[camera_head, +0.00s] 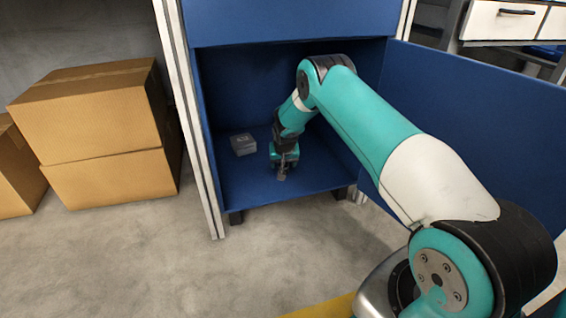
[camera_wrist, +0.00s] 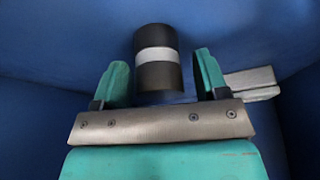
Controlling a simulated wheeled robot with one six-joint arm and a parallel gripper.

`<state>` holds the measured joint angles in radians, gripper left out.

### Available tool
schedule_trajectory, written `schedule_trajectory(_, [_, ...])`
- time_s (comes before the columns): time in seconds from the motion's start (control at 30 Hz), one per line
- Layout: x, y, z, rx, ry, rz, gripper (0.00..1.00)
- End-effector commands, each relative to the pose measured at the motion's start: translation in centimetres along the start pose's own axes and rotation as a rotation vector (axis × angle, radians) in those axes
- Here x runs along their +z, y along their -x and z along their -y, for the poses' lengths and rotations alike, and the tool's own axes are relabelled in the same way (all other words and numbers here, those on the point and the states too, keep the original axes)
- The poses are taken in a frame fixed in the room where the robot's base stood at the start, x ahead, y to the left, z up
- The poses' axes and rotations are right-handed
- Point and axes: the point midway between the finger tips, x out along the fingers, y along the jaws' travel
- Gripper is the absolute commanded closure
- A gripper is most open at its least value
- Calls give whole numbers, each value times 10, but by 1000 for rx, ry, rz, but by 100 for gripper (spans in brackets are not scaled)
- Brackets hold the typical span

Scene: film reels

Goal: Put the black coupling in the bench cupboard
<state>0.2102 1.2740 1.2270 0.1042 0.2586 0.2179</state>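The black coupling (camera_wrist: 157,75), a short black cylinder with a pale grey band, shows in the wrist view on the blue floor inside the bench cupboard (camera_head: 240,185). My gripper (camera_wrist: 161,62) is open, with one teal finger on each side of the coupling and a visible gap on the right; the left gap is narrow. In the head view my gripper (camera_head: 283,168) reaches down near the cupboard floor. The coupling cannot be made out clearly there, as the gripper covers that spot. The cupboard door (camera_head: 470,130) stands open on the right.
A small grey box (camera_head: 243,145) lies on the cupboard floor left of my gripper; it also shows in the wrist view (camera_wrist: 250,82), right of the fingers. Cardboard boxes (camera_head: 95,120) are stacked left of the cupboard. The concrete floor in front is clear.

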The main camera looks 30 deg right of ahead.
Motion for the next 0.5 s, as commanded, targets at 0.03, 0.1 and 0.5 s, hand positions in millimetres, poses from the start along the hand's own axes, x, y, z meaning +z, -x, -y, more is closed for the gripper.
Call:
schedule_trajectory(0.03, [0, 0, 0, 0, 0, 0, 33])
schedule_trajectory(0.1, [0, 0, 0, 0, 0, 0, 33])
schedule_trajectory(0.5, [-8, 62, 0, 0, 0, 0, 33])
